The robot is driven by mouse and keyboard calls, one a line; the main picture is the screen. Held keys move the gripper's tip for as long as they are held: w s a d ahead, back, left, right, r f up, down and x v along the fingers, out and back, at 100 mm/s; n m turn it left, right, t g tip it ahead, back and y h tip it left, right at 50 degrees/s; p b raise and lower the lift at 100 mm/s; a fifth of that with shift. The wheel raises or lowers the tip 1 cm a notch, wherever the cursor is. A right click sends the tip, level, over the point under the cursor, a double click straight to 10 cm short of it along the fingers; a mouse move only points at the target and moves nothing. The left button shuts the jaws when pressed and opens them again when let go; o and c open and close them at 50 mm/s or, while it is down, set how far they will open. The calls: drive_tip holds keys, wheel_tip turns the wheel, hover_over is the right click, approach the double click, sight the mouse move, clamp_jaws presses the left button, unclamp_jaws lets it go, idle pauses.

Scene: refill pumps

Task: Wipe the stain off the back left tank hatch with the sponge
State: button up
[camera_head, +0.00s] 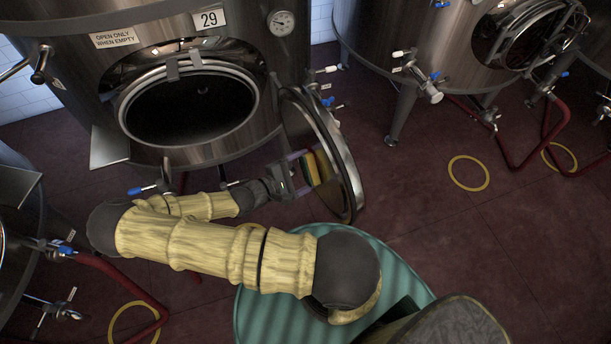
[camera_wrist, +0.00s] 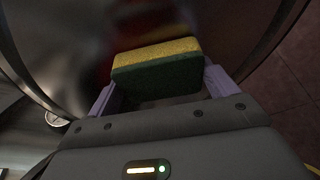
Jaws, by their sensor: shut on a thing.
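My gripper (camera_head: 300,168) is shut on a yellow and green sponge (camera_head: 318,167). In the wrist view the sponge (camera_wrist: 157,66) sits between the two purple fingers, yellow side up and green side towards me. The open round hatch door (camera_head: 327,150) of the tank marked 29 hangs at the right of the tank's opening. The sponge is right at the door's inner face; I cannot tell whether it touches. A blurred reddish-dark patch (camera_wrist: 124,28) shows on the metal beyond the sponge; I cannot tell if it is stain or reflection.
The tank (camera_head: 240,55) with its open round hatch stands in front of my arm. Valves with blue and white handles stick out beside the door. Another tank (camera_head: 425,35) with red hoses stands at the right. The red floor at the right is mostly clear.

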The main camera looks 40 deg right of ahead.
sight(302, 145)
drive_tip(key=shift+w+d, duration=0.1)
drive_tip(key=shift+w, duration=0.2)
drive_tip(key=shift+w+d+b, duration=0.2)
drive_tip(key=shift+w+d, duration=0.1)
drive_tip(key=shift+w, duration=0.6)
drive_tip(key=shift+w+d+b, duration=0.15)
drive_tip(key=shift+w+d, duration=0.1)
drive_tip(key=shift+w, duration=0.65)
drive_tip(key=shift+w, duration=0.15)
drive_tip(key=shift+w+d+b, duration=0.15)
drive_tip(key=shift+w+b, duration=0.15)
drive_tip(key=shift+w, duration=0.55)
drive_tip(key=shift+w+d+b, duration=0.15)
drive_tip(key=shift+w+b, duration=0.15)
drive_tip(key=shift+w, duration=0.55)
drive_tip(key=shift+r, duration=0.1)
